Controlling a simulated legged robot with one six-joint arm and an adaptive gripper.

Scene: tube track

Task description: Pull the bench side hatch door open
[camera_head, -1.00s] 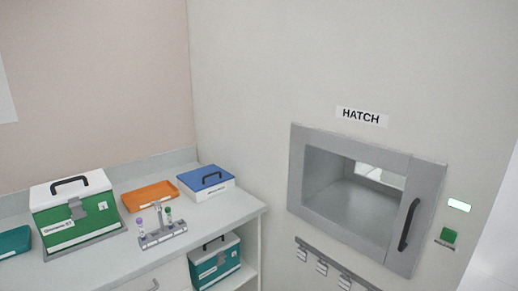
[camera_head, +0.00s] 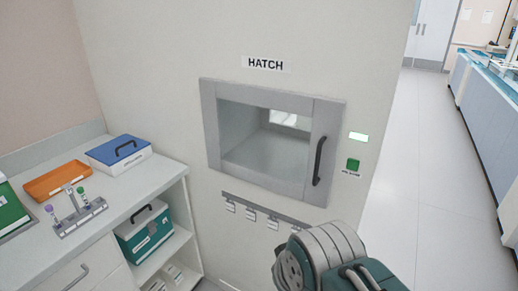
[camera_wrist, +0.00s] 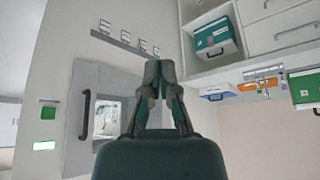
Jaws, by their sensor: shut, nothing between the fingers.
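The hatch door (camera_head: 212,130) is a grey framed panel with a clear window, set in the pale wall under a HATCH label (camera_head: 265,64). It looks flush with the wall, so shut. Its dark vertical handle (camera_head: 319,160) is on the right side of the frame. The wrist view is upside down and shows the door (camera_wrist: 82,78) and handle (camera_wrist: 85,114) left of my gripper (camera_wrist: 158,70). My gripper's fingers are together and empty, apart from the handle. In the head view my arm shows at the bottom, but the fingers are not visible.
A green button (camera_head: 353,165) and a lit panel (camera_head: 358,137) are right of the door. A rail with hooks (camera_head: 266,210) runs below it. A bench (camera_head: 150,200) with boxes and a tube rack stands left. Open floor (camera_head: 440,200) lies right.

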